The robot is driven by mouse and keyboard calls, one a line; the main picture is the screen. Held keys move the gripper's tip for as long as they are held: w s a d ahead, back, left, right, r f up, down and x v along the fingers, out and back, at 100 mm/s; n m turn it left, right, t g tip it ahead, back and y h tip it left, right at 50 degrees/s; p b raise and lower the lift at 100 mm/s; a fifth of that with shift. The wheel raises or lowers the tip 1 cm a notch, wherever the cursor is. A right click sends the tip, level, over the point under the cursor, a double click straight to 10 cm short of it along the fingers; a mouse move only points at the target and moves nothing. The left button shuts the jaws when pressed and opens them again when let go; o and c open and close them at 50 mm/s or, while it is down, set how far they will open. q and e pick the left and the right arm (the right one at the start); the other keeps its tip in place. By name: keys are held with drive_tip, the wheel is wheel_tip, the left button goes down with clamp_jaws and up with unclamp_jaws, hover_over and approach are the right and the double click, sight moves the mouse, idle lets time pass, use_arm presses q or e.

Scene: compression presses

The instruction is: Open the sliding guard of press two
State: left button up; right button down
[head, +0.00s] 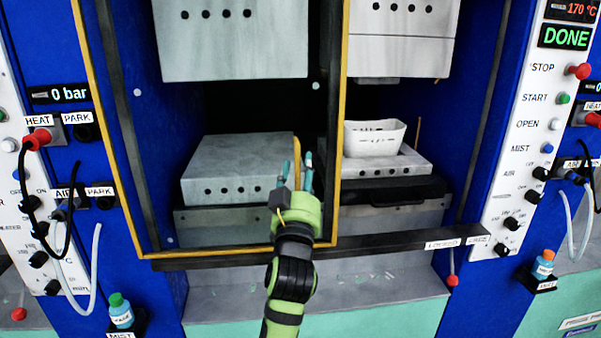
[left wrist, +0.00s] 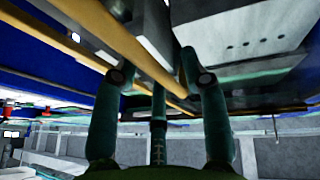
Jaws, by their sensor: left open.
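The sliding guard (head: 137,215), a see-through frame with yellow edges, stands across the left and middle of the press opening. Its right yellow edge is near the middle, and the right part of the opening is uncovered. My left gripper (head: 295,172) is open in front of the guard's lower right part, close to a short upright yellow bar (head: 297,148). My right gripper is not in view.
A white moulded part (head: 375,139) sits on the lower platen (head: 385,170) at right. A control panel (head: 520,140) at right has a display (head: 566,37) reading DONE. A dark rail (head: 400,241) crosses below the opening. Bottles (head: 121,311) stand at the lower left and right.

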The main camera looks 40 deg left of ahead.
use_arm(q)
drive_tip(key=v, duration=0.7)
drive_tip(key=shift+s+d+f, duration=0.15)
idle(0.3)
